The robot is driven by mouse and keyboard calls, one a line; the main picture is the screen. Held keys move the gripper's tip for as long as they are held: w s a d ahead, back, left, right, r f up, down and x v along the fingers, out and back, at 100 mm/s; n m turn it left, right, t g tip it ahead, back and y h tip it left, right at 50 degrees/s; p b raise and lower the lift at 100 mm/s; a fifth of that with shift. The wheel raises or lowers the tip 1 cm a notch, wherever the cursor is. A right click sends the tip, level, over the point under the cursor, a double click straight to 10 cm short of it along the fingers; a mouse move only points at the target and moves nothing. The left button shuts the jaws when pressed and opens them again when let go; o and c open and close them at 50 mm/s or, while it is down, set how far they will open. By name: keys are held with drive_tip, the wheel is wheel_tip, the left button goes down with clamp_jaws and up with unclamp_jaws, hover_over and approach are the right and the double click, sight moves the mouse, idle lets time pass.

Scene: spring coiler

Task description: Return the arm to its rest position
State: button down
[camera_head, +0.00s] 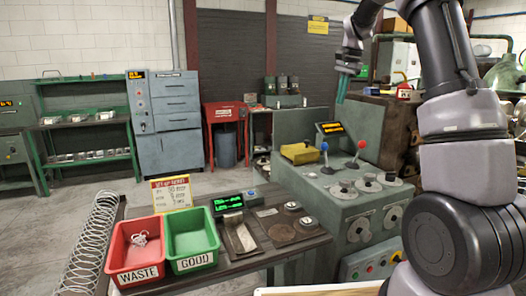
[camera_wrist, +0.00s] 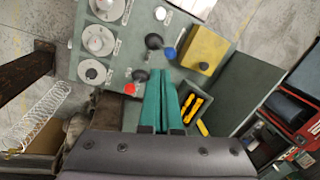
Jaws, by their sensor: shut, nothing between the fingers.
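My gripper (camera_head: 342,88) shows in the head view at the upper right, its green fingers pointing down above the spring coiler's control cabinet (camera_head: 352,205). In the wrist view the green fingers of my gripper (camera_wrist: 162,84) lie side by side, shut with nothing between them. My arm is raised and bent on the right side of the head view. Under the fingers are a lever with a blue knob (camera_head: 324,147) and a lever with a red knob (camera_head: 362,144). The gripper appears apart from both levers.
A red WASTE bin (camera_head: 121,267) holding a small tangled wire and a green GOOD bin (camera_head: 170,238) stand on the bench at left. A yellow block (camera_head: 301,153) sits on the cabinet. A long spring coil (camera_head: 90,246) lies beside the bench. The floor behind is open.

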drive_tip(key=s+a+r+n+t, duration=0.15)
drive_tip(key=s+r, duration=0.25)
drive_tip(key=s, duration=0.5)
drive_tip(key=s+a+r+n+t, duration=0.15)
drive_tip(key=s+r, duration=0.25)
drive_tip(key=s, duration=0.5)
drive_tip(key=s+a+f+n+t, duration=0.1)
drive_tip(key=s+f, duration=0.1)
drive_tip(key=s, duration=0.6)
drive_tip(key=s+a+f+n+t, duration=0.2)
drive_tip(key=s+f, duration=0.1)
drive_tip(key=s, duration=0.6)
drive_tip(key=shift+s+a+f, duration=0.2)
drive_tip(key=shift+s+f, duration=0.05)
